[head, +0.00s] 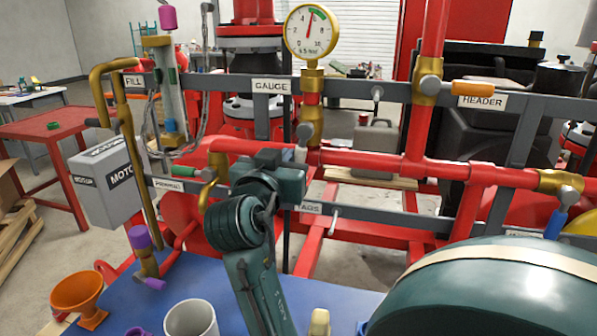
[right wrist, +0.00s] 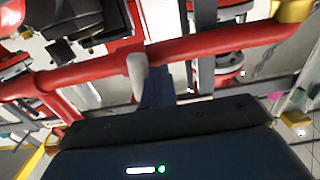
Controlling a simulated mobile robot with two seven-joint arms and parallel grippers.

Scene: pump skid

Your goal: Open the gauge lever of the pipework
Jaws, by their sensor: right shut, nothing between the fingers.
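The pressure gauge (head: 311,32) stands above the GAUGE plate (head: 271,87) in the head view, on a brass fitting over the red pipework (head: 370,160). Below it is a brass valve (head: 309,127) with a grey knob. A short whitish lever (head: 300,154) hangs at the valve's lower front; it also shows in the right wrist view (right wrist: 137,72), in front of the red pipe. My right gripper (head: 286,160) is just left of the lever, its fingers mostly hidden by the hand. In the wrist view its shut, empty fingers (right wrist: 157,88) are close beside the lever; contact cannot be told.
A grey rail (head: 345,88) crosses behind, with FILL and HEADER plates. An orange-handled valve (head: 472,88) is at right and a blue-handled one (head: 555,224) lower right. An orange funnel (head: 77,292) and a white cup (head: 190,318) are at lower left, by a blue surface (head: 230,290).

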